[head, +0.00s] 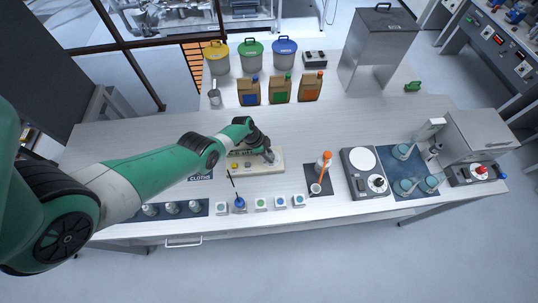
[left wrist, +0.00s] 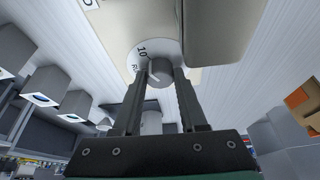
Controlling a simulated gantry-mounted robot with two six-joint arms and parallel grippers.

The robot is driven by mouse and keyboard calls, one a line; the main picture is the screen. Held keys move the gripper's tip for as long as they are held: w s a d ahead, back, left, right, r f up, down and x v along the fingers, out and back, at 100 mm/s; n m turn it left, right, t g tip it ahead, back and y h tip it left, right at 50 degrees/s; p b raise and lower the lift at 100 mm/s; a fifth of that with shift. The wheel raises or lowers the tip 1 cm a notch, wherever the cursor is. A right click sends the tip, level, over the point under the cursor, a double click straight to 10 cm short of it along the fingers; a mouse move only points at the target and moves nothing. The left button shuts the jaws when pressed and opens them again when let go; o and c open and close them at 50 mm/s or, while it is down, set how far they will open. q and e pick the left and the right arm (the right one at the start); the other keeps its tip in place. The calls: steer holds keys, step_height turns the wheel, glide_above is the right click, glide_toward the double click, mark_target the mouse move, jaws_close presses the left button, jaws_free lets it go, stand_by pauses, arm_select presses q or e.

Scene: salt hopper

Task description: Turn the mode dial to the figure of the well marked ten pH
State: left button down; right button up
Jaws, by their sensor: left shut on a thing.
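A beige meter (head: 270,168) lies on the white table, left of centre. In the left wrist view its body (left wrist: 215,30) is close, with a round white dial plate (left wrist: 133,58) on it. The plate bears the figure 10 and a second mark that I cannot read fully. A grey dial knob (left wrist: 160,70) stands at the plate's middle. My left gripper (head: 268,153) is over the meter, its two fingers (left wrist: 159,84) shut on the knob. Which figure the dial points to, I cannot tell. In the head view my gripper hides the knob. My right gripper is out of view.
Bags (head: 280,92) and lidded buckets (head: 250,57) are behind.

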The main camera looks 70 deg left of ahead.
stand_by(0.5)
arm_select(q)
steer(key=shift+c, duration=2.2)
jaws_free()
steer(key=shift+r, duration=0.1)
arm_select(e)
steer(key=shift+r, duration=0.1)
